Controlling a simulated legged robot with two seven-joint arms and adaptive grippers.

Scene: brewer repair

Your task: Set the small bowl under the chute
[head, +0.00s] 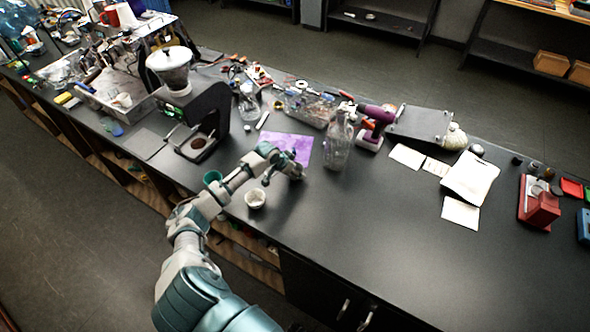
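A small white bowl (255,199) stands upright near the front edge of the counter. The black grinder (205,115) stands to its upper left, with a clear hopper (172,68) on top. A tray with brown grounds (198,143) sits low at its front, and the chute cannot be made out clearly. My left gripper (283,178) is above the counter to the upper right of the bowl, apart from it. Its fingers look spread and nothing shows between them. My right gripper is not in view.
A teal cup (212,177) stands left of the bowl, partly beside my arm. A purple sheet (287,148) lies behind the gripper. A glass bottle (339,140) and a purple drill (374,122) stand to the right. The front right counter (400,240) is clear.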

